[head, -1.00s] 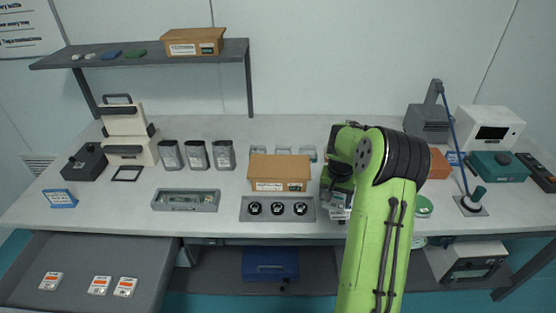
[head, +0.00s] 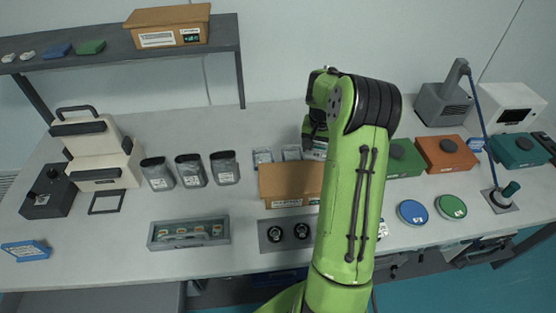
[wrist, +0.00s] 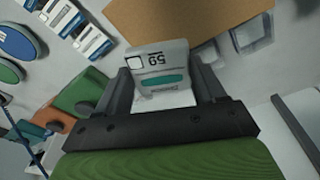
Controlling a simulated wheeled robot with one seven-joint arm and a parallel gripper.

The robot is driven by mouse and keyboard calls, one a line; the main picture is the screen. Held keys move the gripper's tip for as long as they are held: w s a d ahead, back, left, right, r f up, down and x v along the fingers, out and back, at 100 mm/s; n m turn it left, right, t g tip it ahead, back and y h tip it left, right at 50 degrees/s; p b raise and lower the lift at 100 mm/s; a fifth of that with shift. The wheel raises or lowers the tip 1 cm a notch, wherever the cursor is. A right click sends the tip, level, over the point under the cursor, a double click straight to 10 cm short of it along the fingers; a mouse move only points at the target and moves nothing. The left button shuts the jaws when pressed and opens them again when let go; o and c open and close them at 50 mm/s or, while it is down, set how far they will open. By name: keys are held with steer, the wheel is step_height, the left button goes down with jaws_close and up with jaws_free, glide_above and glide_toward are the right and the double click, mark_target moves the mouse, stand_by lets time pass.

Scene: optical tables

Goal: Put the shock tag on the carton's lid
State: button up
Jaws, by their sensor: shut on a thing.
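My gripper (wrist: 165,85) is shut on a white tag (wrist: 160,72), which I take to be the shock tag. In the head view my gripper is just behind and right of this carton, mostly hidden by my arm. I cannot tell whether the tag touches the lid. A second brown carton (head: 168,28) is on the shelf.
A holder with black round parts (head: 290,232) is in front of the carton. Green (head: 402,158) and orange (head: 446,153) boxes and blue (head: 412,212) and green discs are right.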

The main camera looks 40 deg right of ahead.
mark_target(319, 155)
steer(key=f, duration=0.9)
steer(key=shift+s+f, duration=0.4)
steer(key=o, duration=1)
steer(key=shift+r, duration=0.1)
steer(key=r, duration=0.4)
steer(key=a+r, duration=0.1)
steer(key=r, duration=0.3)
steer(key=s+r, duration=0.1)
steer(key=r, duration=0.2)
steer(key=shift+a+r, duration=0.2)
steer(key=shift+r, duration=0.2)
steer(key=s+a+r+n+t+h, duration=0.1)
steer(key=a+r+n, duration=0.1)
steer(key=a+r, duration=0.5)
steer(key=s+a+r+n+t, duration=0.1)
steer(key=s+a+r+n, duration=0.15)
steer(key=a+r, duration=0.5)
steer(key=s+a+n+t, duration=0.1)
steer(key=s+a+n, duration=0.1)
steer(key=s+a, duration=0.3)
steer(key=s+a+n+t+y, duration=0.1)
steer(key=s+a+n, duration=0.1)
steer(key=s+a, duration=0.3)
steer(key=s+a+n+y, duration=0.1)
steer(key=s+a+n, duration=0.1)
steer(key=s+a, duration=0.3)
steer(key=shift+s+a+t, duration=0.2)
steer(key=shift+a+t, duration=0.2)
steer(key=shift+a, duration=0.1)
